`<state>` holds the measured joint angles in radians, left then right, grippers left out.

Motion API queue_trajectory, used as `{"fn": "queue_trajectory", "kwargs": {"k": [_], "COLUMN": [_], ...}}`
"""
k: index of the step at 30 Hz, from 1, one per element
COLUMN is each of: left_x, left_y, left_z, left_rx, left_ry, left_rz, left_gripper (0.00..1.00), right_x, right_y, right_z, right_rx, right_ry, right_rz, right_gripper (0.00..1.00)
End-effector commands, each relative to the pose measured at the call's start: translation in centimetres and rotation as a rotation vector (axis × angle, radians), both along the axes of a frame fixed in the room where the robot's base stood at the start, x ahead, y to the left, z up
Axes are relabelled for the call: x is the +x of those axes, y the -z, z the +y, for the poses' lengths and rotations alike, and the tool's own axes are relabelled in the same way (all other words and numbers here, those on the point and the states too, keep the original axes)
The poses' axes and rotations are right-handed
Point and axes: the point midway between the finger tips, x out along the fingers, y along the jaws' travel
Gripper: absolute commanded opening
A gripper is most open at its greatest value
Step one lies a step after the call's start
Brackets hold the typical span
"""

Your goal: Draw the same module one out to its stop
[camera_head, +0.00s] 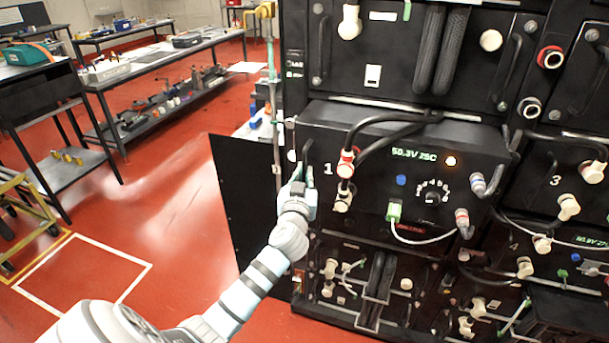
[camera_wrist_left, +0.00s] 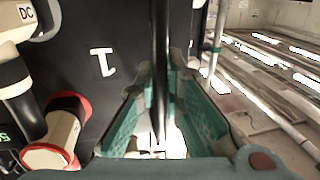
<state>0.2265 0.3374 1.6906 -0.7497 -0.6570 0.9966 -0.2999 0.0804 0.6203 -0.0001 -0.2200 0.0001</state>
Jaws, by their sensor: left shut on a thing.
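Module one (camera_head: 360,205) is a black unit in the rack, marked "1", with a lit display reading 50.3V 25C. Its face stands forward of the neighbouring modules and its top shows. My left gripper (camera_head: 304,180) is at its left edge, shut on a black upright handle. In the left wrist view, the teal fingers of this gripper (camera_wrist_left: 160,112) lie on both sides of the handle (camera_wrist_left: 161,50). The module's front, with its number, shows beside them (camera_wrist_left: 102,75). My right gripper is not in view.
A red-collared connector (camera_head: 345,163) with a thick black cable sits on module one, also seen in the left wrist view (camera_wrist_left: 55,135). A black panel (camera_head: 235,200) stands left of the rack. Red floor is free farther left.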

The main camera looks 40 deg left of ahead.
Motion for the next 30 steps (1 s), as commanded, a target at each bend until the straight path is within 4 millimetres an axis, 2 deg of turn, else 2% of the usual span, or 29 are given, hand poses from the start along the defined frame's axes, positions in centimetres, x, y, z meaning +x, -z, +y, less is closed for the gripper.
{"fn": "queue_trajectory", "kwargs": {"k": [5, 11, 12, 15, 25, 28, 30], "left_x": [-0.7, -0.9, -0.9, -0.8, -0.9, -2.1, -3.6], "left_y": [0.4, 0.5, 0.5, 0.4, 0.2, 0.2, 0.3], "left_z": [-0.6, -0.4, -0.4, -0.5, -0.7, -1.4, -2.2], "left_rx": [-0.005, -0.006, -0.006, -0.005, -0.002, -0.002, -0.004], "left_ry": [0.002, -0.003, -0.003, 0.000, 0.003, 0.003, 0.002], "left_rz": [0.004, 0.009, 0.009, 0.006, 0.002, 0.002, 0.003], "left_gripper": [0.00, 0.00, 0.15, 0.30, 0.30, 0.30, 0.30], "right_x": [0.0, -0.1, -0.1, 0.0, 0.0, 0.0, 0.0], "right_y": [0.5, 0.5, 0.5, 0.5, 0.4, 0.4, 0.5], "right_z": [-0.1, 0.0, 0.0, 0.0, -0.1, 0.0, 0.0], "right_rx": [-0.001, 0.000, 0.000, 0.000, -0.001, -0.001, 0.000], "right_ry": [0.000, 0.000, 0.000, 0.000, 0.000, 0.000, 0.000], "right_rz": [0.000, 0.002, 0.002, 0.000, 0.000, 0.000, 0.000], "right_gripper": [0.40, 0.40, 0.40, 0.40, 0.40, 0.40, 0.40]}}
